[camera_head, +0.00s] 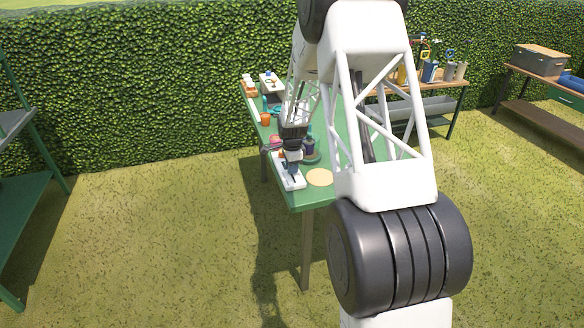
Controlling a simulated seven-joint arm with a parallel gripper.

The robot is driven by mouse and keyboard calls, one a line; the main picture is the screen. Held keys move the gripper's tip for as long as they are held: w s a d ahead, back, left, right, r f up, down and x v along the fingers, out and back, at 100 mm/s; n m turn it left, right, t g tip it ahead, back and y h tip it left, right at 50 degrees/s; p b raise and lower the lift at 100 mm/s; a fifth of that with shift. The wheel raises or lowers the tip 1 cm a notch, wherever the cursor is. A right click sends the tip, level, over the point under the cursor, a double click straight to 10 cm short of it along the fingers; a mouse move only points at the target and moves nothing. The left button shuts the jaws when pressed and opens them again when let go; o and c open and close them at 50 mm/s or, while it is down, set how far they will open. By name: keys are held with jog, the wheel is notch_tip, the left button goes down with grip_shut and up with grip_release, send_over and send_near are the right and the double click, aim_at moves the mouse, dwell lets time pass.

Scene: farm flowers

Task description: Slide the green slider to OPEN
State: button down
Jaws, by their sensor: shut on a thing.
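My gripper (294,177) points down over a small white panel (297,185) near the front left corner of the green table. Its fingertips are at the panel's face. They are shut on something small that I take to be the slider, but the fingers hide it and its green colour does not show. No OPEN marking can be read at this size, and I cannot tell the slider's position along the panel.
A round tan disc (320,177) lies right of the panel. A dark blue item (309,146) stands behind it, and an orange pot (265,119) stands farther back on the green table (308,197). My arm hides the table's right side.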

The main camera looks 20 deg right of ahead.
aim_at(297, 182)
jog(key=shift+s, duration=3)
jog(key=c, duration=1.1)
grip_release()
jog(key=shift+r, duration=0.1)
notch_tip(297, 182, up, 8)
jog(key=shift+f, duration=0.15)
